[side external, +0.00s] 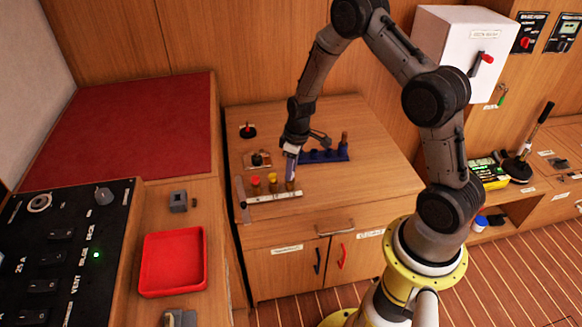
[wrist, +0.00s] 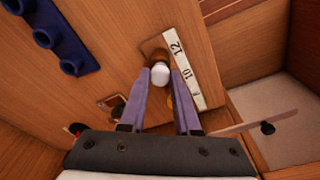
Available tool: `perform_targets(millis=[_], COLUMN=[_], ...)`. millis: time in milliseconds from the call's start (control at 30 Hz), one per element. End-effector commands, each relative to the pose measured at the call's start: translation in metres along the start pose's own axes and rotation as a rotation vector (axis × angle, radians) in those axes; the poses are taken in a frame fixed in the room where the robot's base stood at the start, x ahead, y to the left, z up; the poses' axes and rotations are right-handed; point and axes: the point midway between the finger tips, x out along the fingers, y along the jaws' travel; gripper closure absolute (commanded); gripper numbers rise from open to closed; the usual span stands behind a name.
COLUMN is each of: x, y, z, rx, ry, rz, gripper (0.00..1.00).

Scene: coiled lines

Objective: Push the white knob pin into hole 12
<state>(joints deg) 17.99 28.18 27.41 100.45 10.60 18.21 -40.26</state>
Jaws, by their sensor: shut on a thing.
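The white knob pin (wrist: 160,74) is between the tips of my gripper (wrist: 161,82) in the wrist view. My gripper is shut on it, and a brown part shows just beyond the white knob. The pin is beside the "12" label on the white number strip (wrist: 188,75). In the side view my gripper (side external: 291,170) points down over the right end of the pin rail (side external: 272,197), above a brown post (side external: 290,185). The pin's lower end and hole 12 are hidden, so I cannot tell how deep it sits.
A red knob (side external: 272,178) and a yellow knob (side external: 255,181) stand left along the rail. A blue rack (side external: 325,156) lies behind to the right. A small wooden block with a black knob (side external: 259,160) and a black-based red knob (side external: 248,131) stand behind. The front right counter is clear.

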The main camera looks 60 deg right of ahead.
Motion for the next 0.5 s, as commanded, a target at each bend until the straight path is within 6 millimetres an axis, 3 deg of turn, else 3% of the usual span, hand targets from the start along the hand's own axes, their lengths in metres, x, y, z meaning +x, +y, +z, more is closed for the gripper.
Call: perform_targets(millis=[133,167,267,467,500], x=[0.0,0.0,-0.0001,-0.0001,-0.0001], y=[0.0001,0.0001,0.0001,0.0,0.0], z=[-0.0002,-0.0002,-0.0002,-0.0001,-0.0001], rx=[0.0,0.0,0.0,0.001,0.001], ry=[0.001,0.0,0.0,0.0,0.0], rz=[0.0,0.0,0.0,0.0,0.0], gripper=[1.0,0.68,0.5,0.49,0.46])
